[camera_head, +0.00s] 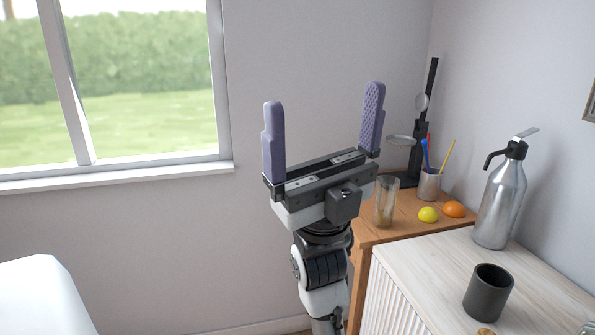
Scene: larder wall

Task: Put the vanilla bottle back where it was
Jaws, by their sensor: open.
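My gripper (324,97) is raised in the middle of the view with its two purple fingers pointing up and wide apart. It is open and nothing is between the fingers. I see nothing that I can identify as the vanilla bottle in this view. A tall steel pump-top flask (495,207) with a black neck and handle stands on the white wooden top at the right, apart from my gripper.
A brown wooden surface (385,236) holds a clear tumbler (386,203), a cup of pens (429,186), a lemon (428,215), an orange (453,209) and a black stand (415,150). A dark cup (487,294) stands on the white top (430,270). A window (140,85) is at left.

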